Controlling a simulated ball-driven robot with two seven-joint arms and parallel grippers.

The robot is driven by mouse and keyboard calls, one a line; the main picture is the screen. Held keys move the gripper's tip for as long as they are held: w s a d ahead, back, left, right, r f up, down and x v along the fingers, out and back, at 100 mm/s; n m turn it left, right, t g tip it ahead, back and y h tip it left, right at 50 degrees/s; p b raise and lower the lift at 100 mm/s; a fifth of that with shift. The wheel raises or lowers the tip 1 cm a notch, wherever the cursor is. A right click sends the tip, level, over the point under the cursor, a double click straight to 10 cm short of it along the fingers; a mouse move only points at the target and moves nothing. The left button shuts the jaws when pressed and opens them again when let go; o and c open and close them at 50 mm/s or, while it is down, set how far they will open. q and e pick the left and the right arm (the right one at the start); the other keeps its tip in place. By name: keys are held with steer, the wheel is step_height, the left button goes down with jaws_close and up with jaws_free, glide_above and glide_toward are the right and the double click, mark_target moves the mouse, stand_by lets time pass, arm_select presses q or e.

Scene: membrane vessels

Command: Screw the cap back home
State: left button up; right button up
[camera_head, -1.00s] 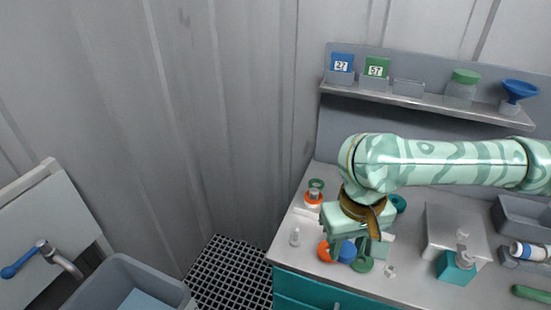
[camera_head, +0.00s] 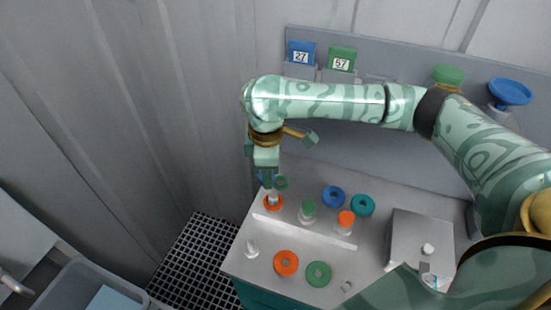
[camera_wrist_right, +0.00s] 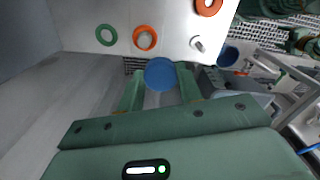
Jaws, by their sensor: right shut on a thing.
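My right gripper (camera_head: 268,184) points down at the back left of the bench. It is shut on a blue cap (camera_wrist_right: 160,74), whose round face shows between the fingers in the right wrist view. In the head view only a sliver of blue (camera_head: 261,179) shows beside the fingers. A pale vessel (camera_head: 272,197) stands in an orange ring (camera_head: 273,205) directly under the gripper. The fingers hide its top, so I cannot tell whether cap and vessel touch. My left gripper is not in view.
A green-capped vessel (camera_head: 308,208) and an orange-capped vessel (camera_head: 345,219) stand to the right. A grey box (camera_head: 418,236) is at the right.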

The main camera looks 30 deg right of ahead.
steer(key=shift+w+d+f+n+p, duration=0.45)
steer(key=shift+f+n+p, duration=0.3)
steer(key=shift+n, duration=1.1)
steer(key=shift+w+d+f+n+p, duration=0.45)
steer(key=shift+f+n+p, duration=0.2)
steer(key=shift+n, duration=1.25)
steer(key=shift+w+d+f+n+p, duration=0.4)
steer(key=shift+f+n+p, duration=0.35)
steer(key=shift+n, duration=1.1)
